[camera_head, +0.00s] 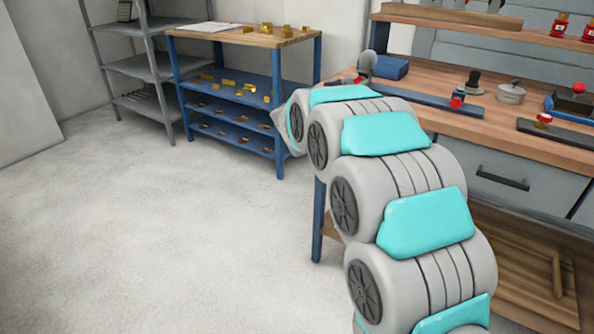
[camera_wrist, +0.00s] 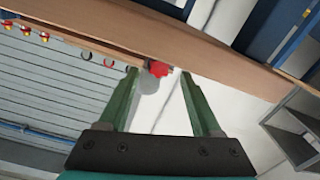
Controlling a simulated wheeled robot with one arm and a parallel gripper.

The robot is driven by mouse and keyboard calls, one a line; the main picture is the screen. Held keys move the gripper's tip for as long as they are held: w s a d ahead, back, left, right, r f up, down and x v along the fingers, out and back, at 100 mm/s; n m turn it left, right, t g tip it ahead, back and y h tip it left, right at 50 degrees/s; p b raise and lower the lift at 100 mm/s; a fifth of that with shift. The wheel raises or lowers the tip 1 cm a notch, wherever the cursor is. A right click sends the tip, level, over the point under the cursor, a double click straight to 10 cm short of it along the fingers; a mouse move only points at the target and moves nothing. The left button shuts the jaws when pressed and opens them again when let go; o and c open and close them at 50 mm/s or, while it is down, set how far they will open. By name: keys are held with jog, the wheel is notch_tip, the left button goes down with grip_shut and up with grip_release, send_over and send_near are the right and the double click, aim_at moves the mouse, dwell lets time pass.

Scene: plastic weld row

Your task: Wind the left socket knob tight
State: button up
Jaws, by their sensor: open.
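My gripper (camera_wrist: 160,73) is open in the wrist view, its two green fingers spread wide with nothing held. A red knob (camera_wrist: 158,68) shows between the fingertips, beyond them at the bench edge, next to a grey rounded part (camera_wrist: 148,86). I cannot tell how tight it is. In the head view, a small red part (camera_head: 357,80) sits by a grey rounded piece (camera_head: 367,62) at the bench's left end. It looks like the same knob. My arm hides the gripper in the head view.
The wooden workbench (camera_head: 480,119) carries a blue box (camera_head: 388,68), a long blue bar (camera_head: 425,104), another red knob (camera_head: 457,98) and a grey lidded pot (camera_head: 511,93). A blue shelf (camera_head: 230,88) with brass parts stands at the back. The floor at left is clear.

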jog(key=s+a+f+n+y+b, duration=0.1)
jog(key=s+a+f+n+y, duration=0.1)
jog(key=s+a+y, duration=0.3)
jog(key=s+a+f+n+y, duration=0.1)
jog(key=s+a+n+y, duration=0.3)
jog(key=a, duration=0.4)
jog(key=s+a+f+g+y, duration=0.1)
jog(key=s+f+g+y, duration=0.1)
jog(key=s+f, duration=0.2)
jog(key=s+a+f+g+y+b, duration=0.1)
jog(key=s+f+g+y, duration=0.1)
jog(key=s, duration=0.7)
jog(key=shift+a+f+n+g+y, duration=0.35)
jog(key=shift+f+g, duration=0.25)
jog(key=shift+f, duration=0.75)
jog(key=shift+s+d, duration=0.1)
